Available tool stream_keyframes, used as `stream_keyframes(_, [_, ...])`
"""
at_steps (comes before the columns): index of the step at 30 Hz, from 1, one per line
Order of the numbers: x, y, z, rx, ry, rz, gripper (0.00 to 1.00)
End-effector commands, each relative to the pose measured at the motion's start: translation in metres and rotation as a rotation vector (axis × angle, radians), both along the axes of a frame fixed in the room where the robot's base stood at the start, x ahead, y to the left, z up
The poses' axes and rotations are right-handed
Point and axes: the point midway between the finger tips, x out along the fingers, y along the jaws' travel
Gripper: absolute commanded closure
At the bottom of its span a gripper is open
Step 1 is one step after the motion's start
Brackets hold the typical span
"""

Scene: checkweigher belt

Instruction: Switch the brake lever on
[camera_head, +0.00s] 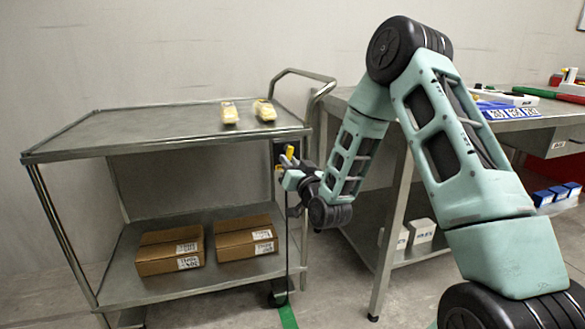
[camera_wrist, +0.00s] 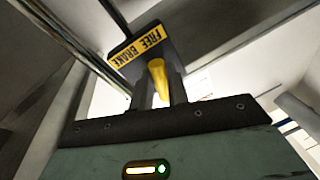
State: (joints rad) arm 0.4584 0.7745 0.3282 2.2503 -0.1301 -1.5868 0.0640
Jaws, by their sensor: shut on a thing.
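The brake lever (camera_wrist: 158,80) is a yellow handle on a dark plate fixed to the trolley's right-hand end. The plate carries a yellow label (camera_wrist: 138,47) reading FREE and BRAKE. In the head view the lever (camera_head: 290,152) shows as a small yellow piece beside the trolley's post. My gripper (camera_head: 287,166) is at the lever. In the wrist view the gripper's two dark fingers (camera_wrist: 159,92) stand either side of the yellow handle, shut on it. The handle lies close to the middle of the label; I cannot tell for sure which word it points to.
The metal trolley (camera_head: 80,140) has two yellow packs (camera_head: 229,113) on top and two cardboard boxes (camera_head: 170,249) below. Its push handle (camera_head: 310,75) rises above my gripper. A workbench (camera_head: 395,185) stands close on the right, behind my arm.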

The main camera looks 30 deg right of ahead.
Motion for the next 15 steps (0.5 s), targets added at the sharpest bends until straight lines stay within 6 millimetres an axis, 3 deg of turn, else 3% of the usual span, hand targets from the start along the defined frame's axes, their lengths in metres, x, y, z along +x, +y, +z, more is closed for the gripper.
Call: stream_keyframes(15, [0.0020,0.0077,0.0014,0.295,-0.083,-0.001,1.00])
